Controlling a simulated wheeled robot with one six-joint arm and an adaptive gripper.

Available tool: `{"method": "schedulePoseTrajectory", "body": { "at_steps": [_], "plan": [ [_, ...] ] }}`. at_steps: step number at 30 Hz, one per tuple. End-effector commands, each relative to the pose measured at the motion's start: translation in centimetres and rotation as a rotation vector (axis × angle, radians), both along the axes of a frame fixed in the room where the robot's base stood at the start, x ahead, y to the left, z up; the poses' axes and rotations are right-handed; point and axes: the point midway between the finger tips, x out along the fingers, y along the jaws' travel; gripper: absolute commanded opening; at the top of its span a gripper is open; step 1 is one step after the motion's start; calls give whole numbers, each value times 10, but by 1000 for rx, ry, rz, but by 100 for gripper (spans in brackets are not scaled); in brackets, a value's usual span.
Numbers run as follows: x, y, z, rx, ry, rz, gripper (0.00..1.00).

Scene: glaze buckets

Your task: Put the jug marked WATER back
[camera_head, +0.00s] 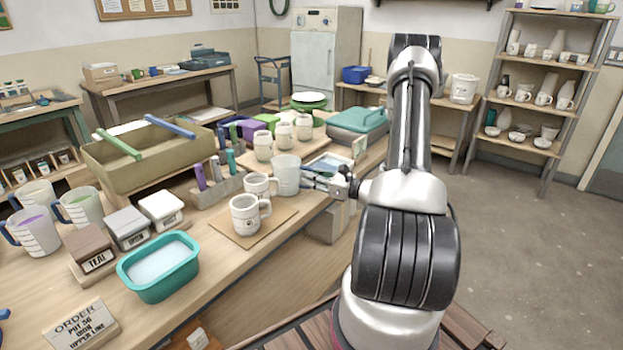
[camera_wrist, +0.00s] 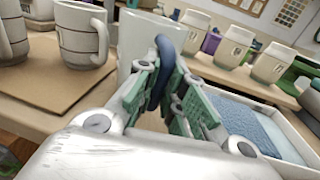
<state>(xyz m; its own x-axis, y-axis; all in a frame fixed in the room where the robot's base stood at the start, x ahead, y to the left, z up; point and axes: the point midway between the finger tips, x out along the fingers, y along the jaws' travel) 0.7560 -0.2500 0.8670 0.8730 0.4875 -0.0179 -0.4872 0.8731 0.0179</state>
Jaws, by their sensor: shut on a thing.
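A pale jug (camera_head: 285,174) is beside the white mugs near the table's front edge. My gripper (camera_head: 308,178) reaches it from the right. In the wrist view, my gripper (camera_wrist: 166,84) is shut on the jug's dark blue handle (camera_wrist: 163,62), with green finger pads on either side. The jug's pale body (camera_wrist: 138,38) stands upright behind the fingers. No marking shows on the side I see, so I cannot read WATER. I cannot tell whether its base touches the table.
Two white mugs (camera_head: 246,214) stand on a brown board (camera_head: 272,232) close to the jug's left. A teal tub (camera_head: 160,268) sits front left.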

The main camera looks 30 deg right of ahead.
Motion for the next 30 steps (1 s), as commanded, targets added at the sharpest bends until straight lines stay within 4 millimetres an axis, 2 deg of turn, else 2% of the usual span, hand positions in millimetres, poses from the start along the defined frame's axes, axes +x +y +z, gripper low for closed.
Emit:
{"method": "schedulePoseTrajectory", "body": {
  "at_steps": [7,8,10,11,22,26,30],
  "plan": [
    [0,0,-3,0,0,0,0],
    [0,0,-3,0,0,0,16],
    [0,0,-2,0,0,0,29],
    [0,0,-2,0,0,0,32],
    [-1,-1,1,0,0,-1,32],
    [-18,-12,1,-1,1,-4,32],
    [-46,-27,1,-1,1,-6,32]
  ]
}}
